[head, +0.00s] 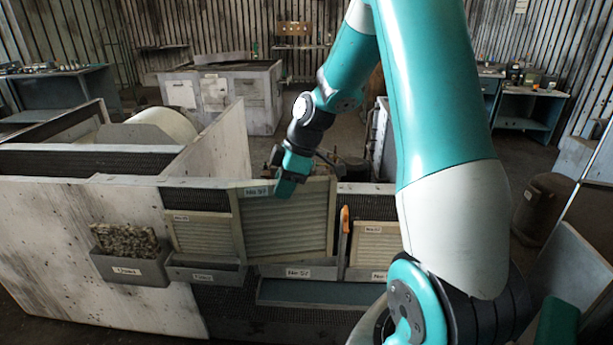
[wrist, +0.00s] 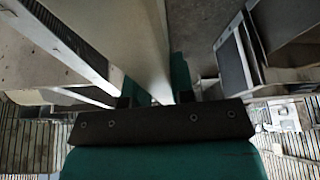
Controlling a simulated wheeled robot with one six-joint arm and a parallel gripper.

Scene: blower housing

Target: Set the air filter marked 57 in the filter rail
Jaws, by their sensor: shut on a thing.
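The air filter marked 57 (head: 285,225) is a pale pleated panel in a grey frame, with its label at the top left. My gripper (head: 288,183) is shut on its top edge. In the wrist view, the filter (wrist: 152,40) runs edge-on between the two teal fingers of my gripper (wrist: 156,88). The filter stands nearly upright, slightly turned, in front of the dark mesh wall. Its lower edge is close above the grey rail labelled 57 (head: 298,272). I cannot tell whether it touches or sits in that rail.
A smaller filter (head: 203,235) stands in a rail on the left, and another (head: 374,245) on the right. An orange upright piece (head: 344,222) is close to the right side. A grey bin (head: 130,268) on the left holds a dirty, mottled filter (head: 124,240).

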